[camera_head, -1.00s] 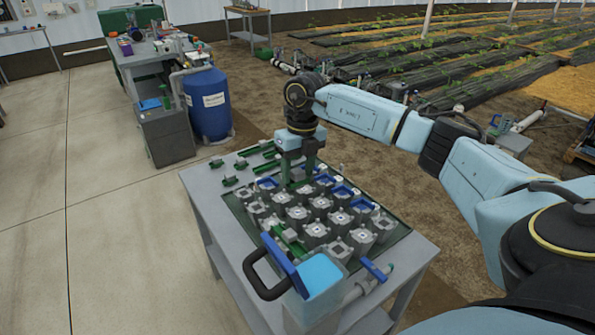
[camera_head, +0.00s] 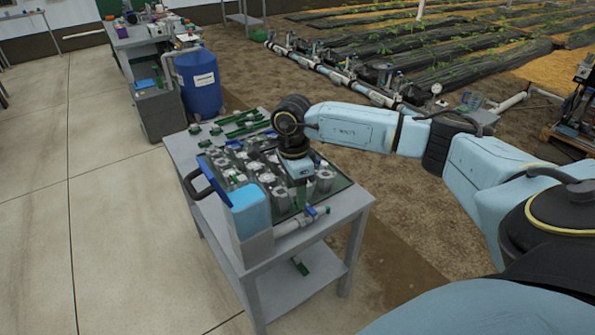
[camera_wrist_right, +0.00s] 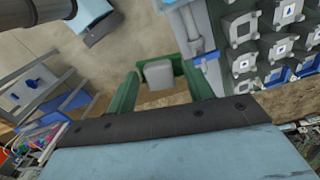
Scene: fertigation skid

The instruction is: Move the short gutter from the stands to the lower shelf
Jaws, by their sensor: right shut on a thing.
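My right gripper (camera_head: 299,200) hangs over the front right part of the grey bench, near the white pipe with the blue handle. In the right wrist view its green fingers (camera_wrist_right: 162,82) close on a green piece with a grey block (camera_wrist_right: 159,73), which I take to be the short gutter; most of it is hidden. Longer green gutters (camera_head: 248,129) lie at the far end of the bench, with small green stands (camera_head: 195,128) beside them. The lower shelf (camera_head: 322,268) shows under the bench top with a small green thing (camera_head: 300,266) on it. My left gripper is out of view.
A bench leg (camera_head: 354,250) borders the shelf opening. A blue barrel (camera_head: 201,82) stands behind.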

